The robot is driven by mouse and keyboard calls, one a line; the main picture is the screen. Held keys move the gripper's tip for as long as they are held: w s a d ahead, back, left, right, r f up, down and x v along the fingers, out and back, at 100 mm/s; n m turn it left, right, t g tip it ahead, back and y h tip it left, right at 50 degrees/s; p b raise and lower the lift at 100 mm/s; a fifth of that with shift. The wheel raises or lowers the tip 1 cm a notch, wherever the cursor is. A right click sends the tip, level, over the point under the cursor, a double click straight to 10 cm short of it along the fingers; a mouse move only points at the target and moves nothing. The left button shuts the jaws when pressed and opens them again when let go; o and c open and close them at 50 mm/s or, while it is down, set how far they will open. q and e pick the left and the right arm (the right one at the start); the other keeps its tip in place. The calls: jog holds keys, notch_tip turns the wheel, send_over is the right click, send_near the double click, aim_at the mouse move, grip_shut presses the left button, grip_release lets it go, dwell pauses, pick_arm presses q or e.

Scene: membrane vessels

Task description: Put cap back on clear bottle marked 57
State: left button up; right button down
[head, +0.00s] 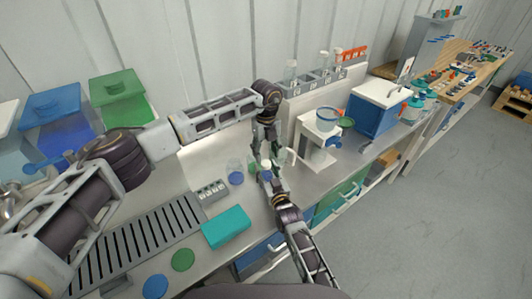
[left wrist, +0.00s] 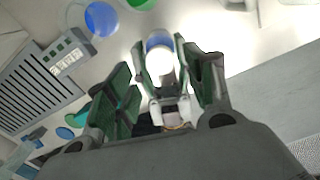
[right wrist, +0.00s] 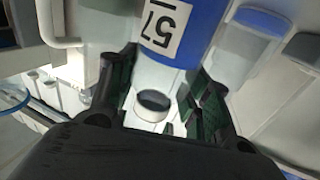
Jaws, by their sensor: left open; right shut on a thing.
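The clear bottle marked 57 (right wrist: 165,65) has a blue band of label or contents and a white tag. It is upside down in the right wrist view, between my right gripper's fingers (right wrist: 155,105). A white ring with a dark centre (right wrist: 152,100) shows at its top end; I cannot tell whether this is the open neck or the cap. My right gripper (head: 266,170) is shut on the bottle above the bench. My left gripper (head: 262,146) is open just above it, pointing down. In the left wrist view, its fingers (left wrist: 165,92) spread around my right gripper and a bright white round top (left wrist: 163,68).
Beakers with blue contents (head: 235,175) stand left of the grippers. A grey vial rack (head: 209,190), a teal box (head: 227,227) and a slotted grey drain (head: 140,240) are nearer. A white stand (head: 317,145) is close on the right, with a shelf of labelled vessels (head: 318,82) behind.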

aim_at(266, 163)
pick_arm(q)
jog(key=shift+c, duration=0.2)
jog(key=shift+r+n, duration=1.2)
jog(key=shift+r, duration=0.55)
jog(key=shift+f, duration=0.1)
jog(key=shift+f, duration=3.95)
jog(key=c, duration=1.1)
jog(key=shift+m, duration=1.7)
